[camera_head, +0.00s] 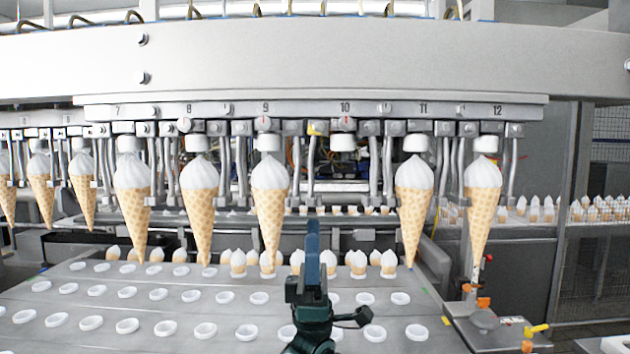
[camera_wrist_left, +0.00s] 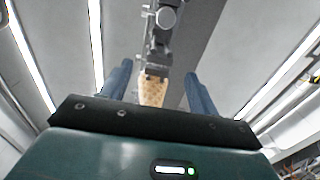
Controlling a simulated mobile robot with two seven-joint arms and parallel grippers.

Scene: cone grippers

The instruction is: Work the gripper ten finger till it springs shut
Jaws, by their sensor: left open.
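Gripper ten (camera_head: 343,143) hangs from the machine's rail under the number 10. My right gripper is out of view.
White-topped cones hang at the neighbouring positions, including nine (camera_head: 270,205) and eleven (camera_head: 413,205). Below is a grey tray (camera_head: 225,312) with rows of white-rimmed holes. Small cones stand behind. Orange and yellow fittings (camera_head: 484,302) stand at right.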

